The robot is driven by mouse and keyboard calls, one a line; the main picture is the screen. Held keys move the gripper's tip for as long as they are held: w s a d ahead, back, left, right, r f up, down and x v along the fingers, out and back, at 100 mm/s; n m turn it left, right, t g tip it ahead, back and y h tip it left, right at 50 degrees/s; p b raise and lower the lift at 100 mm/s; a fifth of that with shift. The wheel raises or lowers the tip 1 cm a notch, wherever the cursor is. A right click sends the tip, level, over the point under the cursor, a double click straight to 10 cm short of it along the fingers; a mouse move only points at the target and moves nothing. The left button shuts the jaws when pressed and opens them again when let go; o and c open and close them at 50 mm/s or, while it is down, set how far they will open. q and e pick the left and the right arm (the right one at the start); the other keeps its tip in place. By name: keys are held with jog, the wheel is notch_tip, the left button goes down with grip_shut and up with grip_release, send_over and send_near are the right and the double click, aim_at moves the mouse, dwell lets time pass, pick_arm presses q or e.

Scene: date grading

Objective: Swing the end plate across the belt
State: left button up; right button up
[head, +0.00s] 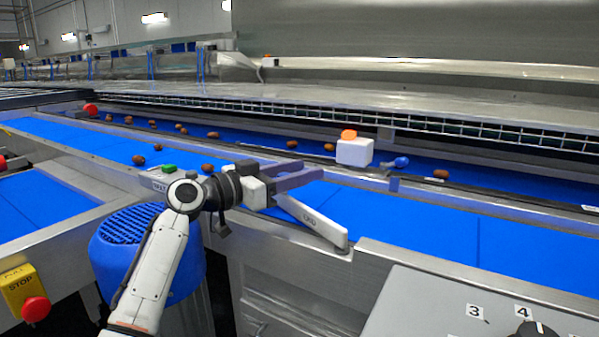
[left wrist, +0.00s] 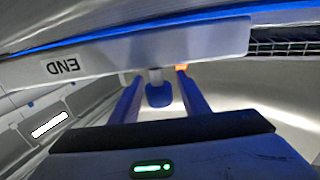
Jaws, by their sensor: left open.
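The end plate (head: 312,220) is a pale grey bar with a label near its right end. It lies slantwise at the near edge of the blue belt (head: 400,215). In the left wrist view the plate (left wrist: 150,50) crosses the upper part, its END label upside down. My left gripper (head: 311,169) has purple fingers spread above the belt, just beyond the plate's upper left end. In the left wrist view a blue knob (left wrist: 158,95) on a pale stem shows between the fingers (left wrist: 158,90), with no clear contact. My right gripper is not in view.
A white box with an orange top (head: 354,151) stands by the rail beyond the belt, with a blue knob (head: 401,162) beside it. Brown dates (head: 208,168) lie scattered on the belts. A blue drum (head: 145,250) and control panel (head: 450,305) stand in front.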

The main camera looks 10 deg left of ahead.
pick_arm(q)
notch_tip(320, 180, up, 10)
jog(key=p, duration=0.1)
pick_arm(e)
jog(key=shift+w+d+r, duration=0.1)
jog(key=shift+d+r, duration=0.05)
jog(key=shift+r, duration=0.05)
pick_arm(q)
jog(key=shift+c, duration=0.3)
